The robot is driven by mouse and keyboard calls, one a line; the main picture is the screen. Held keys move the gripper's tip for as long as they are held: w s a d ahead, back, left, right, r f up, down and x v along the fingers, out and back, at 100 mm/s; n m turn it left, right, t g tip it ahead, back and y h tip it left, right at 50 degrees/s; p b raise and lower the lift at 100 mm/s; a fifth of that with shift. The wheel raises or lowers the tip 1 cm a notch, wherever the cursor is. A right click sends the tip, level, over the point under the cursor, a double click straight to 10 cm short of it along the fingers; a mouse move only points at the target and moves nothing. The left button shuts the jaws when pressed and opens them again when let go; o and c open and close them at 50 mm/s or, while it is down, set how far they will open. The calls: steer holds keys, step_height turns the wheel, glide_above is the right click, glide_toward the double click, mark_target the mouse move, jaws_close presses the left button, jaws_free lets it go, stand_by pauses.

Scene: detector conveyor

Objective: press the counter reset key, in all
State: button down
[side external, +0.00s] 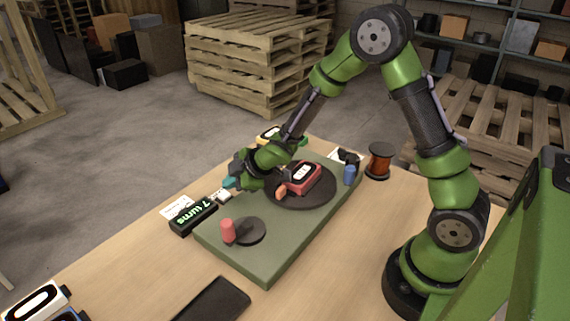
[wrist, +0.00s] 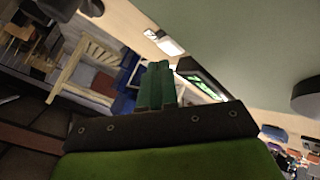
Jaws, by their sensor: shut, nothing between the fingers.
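The counter (side external: 193,215) is a black box with a green-lit display reading "7 turns" at the left edge of the green board. It also shows in the wrist view (wrist: 203,82), right of the fingers. A small whitish block, seemingly the reset key (side external: 221,196), sits beside it; a pale block, likely the same one, shows in the wrist view (wrist: 165,42) beyond the fingertips. My gripper (side external: 230,183) is shut and empty, its teal fingertips close to the pale block. The fingers also show in the wrist view (wrist: 157,68). I cannot tell any contact.
The green board (side external: 285,238) carries a dark turntable (side external: 315,198) with a red device (side external: 301,178), a small dark disc (side external: 250,231), a red peg (side external: 228,231) and a blue peg (side external: 349,175). A copper-coloured spool (side external: 379,161) stands behind. A black tray (side external: 212,300) lies in front.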

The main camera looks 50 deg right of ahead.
steer(key=shift+w+a+r, duration=0.1)
steer(key=shift+a+r, duration=0.1)
steer(key=shift+r, duration=1)
steer(key=shift+r, duration=0.2)
steer(key=s+d+r+m+h, duration=0.1)
steer(key=s+d+r+m, duration=0.1)
steer(key=s+r+m, duration=0.5)
steer(key=s+d+r+m+h, duration=0.15)
steer(key=s+r+m, duration=0.25)
steer(key=s+r, duration=0.5)
steer(key=s+a+r+m+g+y, duration=0.1)
steer(key=s+m, duration=0.3)
steer(key=s, duration=0.6)
steer(key=shift+a+r+g+y, duration=0.3)
steer(key=shift+a+y, duration=0.55)
